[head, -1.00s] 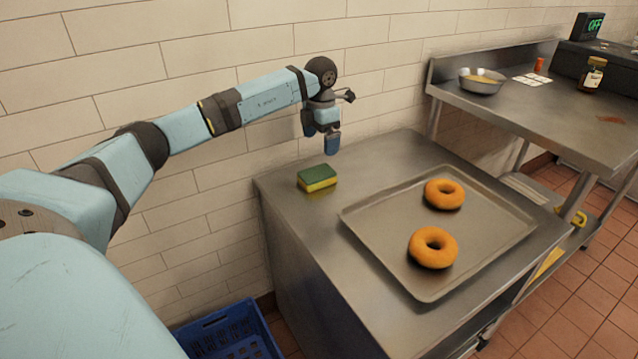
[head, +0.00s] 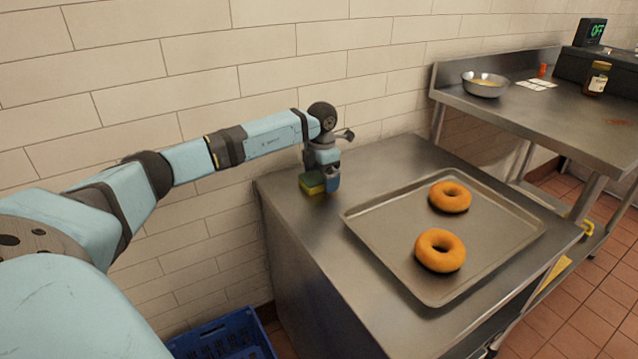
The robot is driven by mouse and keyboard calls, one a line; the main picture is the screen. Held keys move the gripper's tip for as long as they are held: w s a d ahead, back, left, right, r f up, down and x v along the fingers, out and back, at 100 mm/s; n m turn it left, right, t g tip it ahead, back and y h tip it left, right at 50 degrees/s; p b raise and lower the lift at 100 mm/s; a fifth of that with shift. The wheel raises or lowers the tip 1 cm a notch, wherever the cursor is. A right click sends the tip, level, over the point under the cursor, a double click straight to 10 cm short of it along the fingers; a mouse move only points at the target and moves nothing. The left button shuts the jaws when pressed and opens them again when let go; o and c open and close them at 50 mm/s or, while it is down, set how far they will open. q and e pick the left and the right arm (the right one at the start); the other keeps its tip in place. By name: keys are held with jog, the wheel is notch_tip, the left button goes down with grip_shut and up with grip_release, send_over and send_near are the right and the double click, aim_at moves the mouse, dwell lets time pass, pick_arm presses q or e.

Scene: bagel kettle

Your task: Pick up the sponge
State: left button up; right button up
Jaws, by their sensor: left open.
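The sponge (head: 312,184), yellow below and green on top, lies on the left back part of the steel table. My right gripper is not in view.
A metal tray (head: 385,249) with two orange bagels (head: 440,250) lies right of the sponge on the steel table (head: 300,235). A blue crate (head: 225,340) is on the floor below. A tiled wall is close behind. A second table with a bowl (head: 485,85) stands at the right.

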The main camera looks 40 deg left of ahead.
pick_arm(q)
jog(key=shift+c, duration=0.5)
jog(key=c, duration=0.9)
jog(key=shift+r, duration=0.55)
notch_tip(320, 180, up, 5)
jog(key=shift+f+p, duration=0.1)
jog(key=shift+p, duration=0.9)
notch_tip(320, 180, up, 14)
jog(key=p, duration=0.3)
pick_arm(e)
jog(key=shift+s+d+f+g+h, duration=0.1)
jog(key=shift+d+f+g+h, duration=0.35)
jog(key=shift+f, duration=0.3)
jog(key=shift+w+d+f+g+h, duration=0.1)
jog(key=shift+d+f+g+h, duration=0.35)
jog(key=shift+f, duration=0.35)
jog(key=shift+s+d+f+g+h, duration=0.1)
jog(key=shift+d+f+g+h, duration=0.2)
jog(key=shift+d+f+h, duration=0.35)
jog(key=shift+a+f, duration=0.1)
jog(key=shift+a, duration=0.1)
